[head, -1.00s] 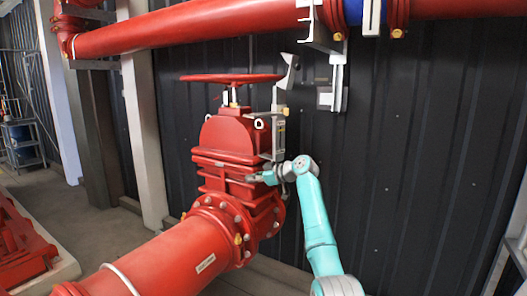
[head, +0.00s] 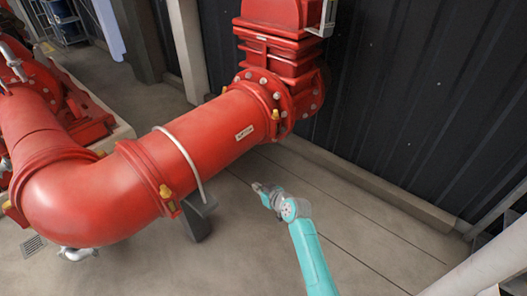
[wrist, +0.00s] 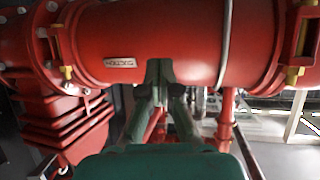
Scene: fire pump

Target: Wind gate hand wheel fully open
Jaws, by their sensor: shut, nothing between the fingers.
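The gate hand wheel is out of frame in both current views. The red gate valve body (head: 275,50) shows at the top of the head view, cut off above; its ribbed housing (wrist: 65,115) shows at the left of the wrist view, upside down. My gripper (head: 258,187) is below and right of the red pipe in the head view, apart from the valve body. In the wrist view its dark fingers (wrist: 160,70) come together with nothing between them, in front of the pipe. Whether they touch the pipe cannot be told.
The large red pipe (head: 212,137) runs from the valve to an elbow at left, with a grey strap and support (head: 197,215). A dark ribbed wall (head: 425,90) with a low kerb stands behind. The floor (head: 340,215) around my arm looks clear. A pale post (head: 480,270) is at lower right.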

